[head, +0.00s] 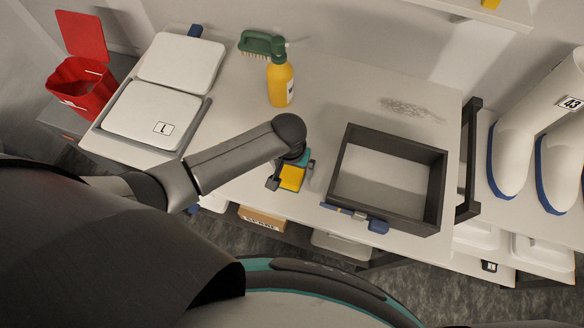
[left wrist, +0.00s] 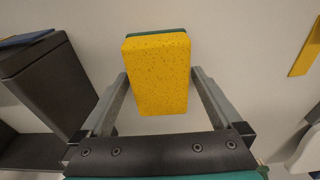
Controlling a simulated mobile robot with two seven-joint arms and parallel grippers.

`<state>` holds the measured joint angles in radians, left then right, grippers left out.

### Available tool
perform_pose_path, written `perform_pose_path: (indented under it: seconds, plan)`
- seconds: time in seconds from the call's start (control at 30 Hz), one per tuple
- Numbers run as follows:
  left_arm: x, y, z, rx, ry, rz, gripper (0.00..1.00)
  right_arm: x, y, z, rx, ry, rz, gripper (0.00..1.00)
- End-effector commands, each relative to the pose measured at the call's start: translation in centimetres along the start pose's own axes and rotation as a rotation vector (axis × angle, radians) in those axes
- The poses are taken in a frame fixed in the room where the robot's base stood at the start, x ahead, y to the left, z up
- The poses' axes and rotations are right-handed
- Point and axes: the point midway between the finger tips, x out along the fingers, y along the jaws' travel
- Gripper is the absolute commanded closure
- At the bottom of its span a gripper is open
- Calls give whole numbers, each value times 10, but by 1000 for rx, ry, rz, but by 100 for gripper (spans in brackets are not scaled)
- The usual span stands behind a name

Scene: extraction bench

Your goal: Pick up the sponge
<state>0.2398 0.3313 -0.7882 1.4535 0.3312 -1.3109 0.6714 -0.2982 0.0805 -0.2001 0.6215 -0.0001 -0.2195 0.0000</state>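The sponge (head: 291,177) is a yellow block with a green layer beneath, near the front edge of the bench. In the left wrist view the sponge (left wrist: 158,75) lies between the two fingers of my left gripper (left wrist: 159,74). In the head view my left gripper (head: 291,174) reaches down over it, one finger on each side, and hides part of it. The fingers are apart, and narrow gaps seem to show beside the sponge; a firm hold is not visible. My right gripper is in neither view.
A dark open-topped box (head: 440,190) stands just right of the sponge, with a blue-handled item (head: 376,226) at its front. A yellow spray bottle (head: 281,82) and green brush (head: 262,44) stand behind. White lidded containers (head: 150,115) are at left. Bench between is clear.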

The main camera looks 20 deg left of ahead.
Motion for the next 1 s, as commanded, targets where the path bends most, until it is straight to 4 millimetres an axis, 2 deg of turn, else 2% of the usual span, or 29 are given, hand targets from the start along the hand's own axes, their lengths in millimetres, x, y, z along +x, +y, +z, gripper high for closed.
perform_pose_path:
  seconds: [0.07, 0.7, 1.0]
  plan:
    - [0, 0, 0, 0, 0, 0, 10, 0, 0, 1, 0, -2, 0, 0]
    - [0, 0, 0, 0, 0, 0, 82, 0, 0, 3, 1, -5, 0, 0]
    - [-7, 0, -1, 0, 1, 0, 82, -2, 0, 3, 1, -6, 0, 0]
